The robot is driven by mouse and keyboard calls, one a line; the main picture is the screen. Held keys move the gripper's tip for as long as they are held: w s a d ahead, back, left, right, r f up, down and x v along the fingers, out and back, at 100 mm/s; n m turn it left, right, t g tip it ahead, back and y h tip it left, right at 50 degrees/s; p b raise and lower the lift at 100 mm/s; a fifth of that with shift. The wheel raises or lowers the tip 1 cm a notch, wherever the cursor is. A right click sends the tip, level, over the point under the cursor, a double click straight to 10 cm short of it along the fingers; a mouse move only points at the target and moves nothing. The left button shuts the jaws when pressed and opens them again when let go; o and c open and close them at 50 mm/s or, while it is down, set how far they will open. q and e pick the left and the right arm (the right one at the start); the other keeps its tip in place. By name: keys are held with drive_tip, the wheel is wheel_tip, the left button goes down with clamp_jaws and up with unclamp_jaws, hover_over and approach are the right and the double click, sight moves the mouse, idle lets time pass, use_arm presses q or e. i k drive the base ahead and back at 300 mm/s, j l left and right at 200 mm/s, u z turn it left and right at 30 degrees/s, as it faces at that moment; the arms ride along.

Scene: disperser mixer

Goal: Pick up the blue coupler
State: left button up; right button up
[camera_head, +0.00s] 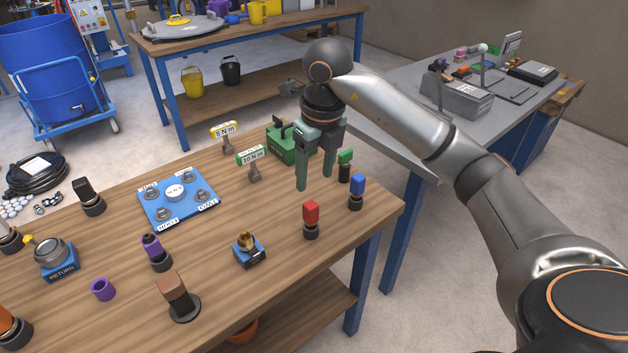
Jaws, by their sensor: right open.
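The blue coupler (357,187) stands upright in a dark round base near the right corner of the wooden table. My right gripper (315,187) is open and empty, with its green fingers pointing down. In the picture it is a little left of the blue coupler, above the table and apart from it. A red coupler (311,213) stands in front, to the left of the blue one. A green coupler (345,158) stands just behind the blue one, close to the right finger in the picture. My left gripper is not in view.
A green case (287,146) lies behind my gripper. A "30 N m" sign (251,158) and a blue plate (178,201) stand to the left. A brass fitting on a blue block (249,250) is in front. A grey table (395,130) adjoins at the back right.

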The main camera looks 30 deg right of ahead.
sight(358, 182)
drive_tip(key=z, duration=1.4)
